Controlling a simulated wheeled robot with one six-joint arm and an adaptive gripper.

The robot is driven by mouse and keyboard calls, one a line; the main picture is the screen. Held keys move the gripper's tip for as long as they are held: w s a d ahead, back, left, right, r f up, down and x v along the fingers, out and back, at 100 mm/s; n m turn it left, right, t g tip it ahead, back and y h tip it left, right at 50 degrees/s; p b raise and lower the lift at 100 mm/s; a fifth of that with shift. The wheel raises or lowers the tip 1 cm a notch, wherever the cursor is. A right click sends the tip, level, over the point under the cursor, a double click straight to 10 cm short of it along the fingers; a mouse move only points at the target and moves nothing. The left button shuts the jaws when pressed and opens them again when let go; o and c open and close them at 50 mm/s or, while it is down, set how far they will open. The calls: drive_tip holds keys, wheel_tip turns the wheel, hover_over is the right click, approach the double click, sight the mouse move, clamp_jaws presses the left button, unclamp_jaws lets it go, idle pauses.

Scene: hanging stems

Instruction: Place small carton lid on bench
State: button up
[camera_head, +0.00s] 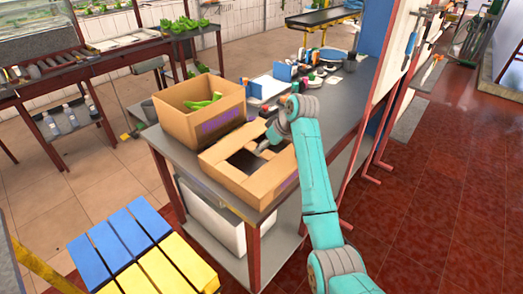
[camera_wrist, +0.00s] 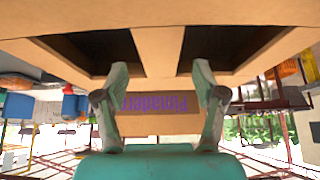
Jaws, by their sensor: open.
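The small carton lid (camera_head: 222,175) is a tan cardboard piece with dark openings. It appears to rest on the dark bench top (camera_head: 180,151), at the bench's near end. In the wrist view the lid (camera_wrist: 155,52) fills the upper part, with a strip between two dark openings. My gripper (camera_wrist: 160,74) is open, its two green fingers on either side of that strip; I cannot tell if they touch it. In the head view my gripper (camera_head: 266,145) is at the lid's far right part, partly hidden by my arm.
An open carton (camera_head: 203,123) with green stems stands just behind the lid. Bottles, blue boxes (camera_head: 287,72) and small items crowd the bench further back. A blue and yellow slatted surface (camera_head: 140,250) is at the lower left. Red tiled floor (camera_head: 430,210) is clear at right.

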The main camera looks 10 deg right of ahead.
drive_tip(key=v, duration=0.7)
drive_tip(key=shift+d+r, duration=0.15)
drive_tip(key=shift+r, duration=0.2)
drive_tip(key=shift+s, duration=0.2)
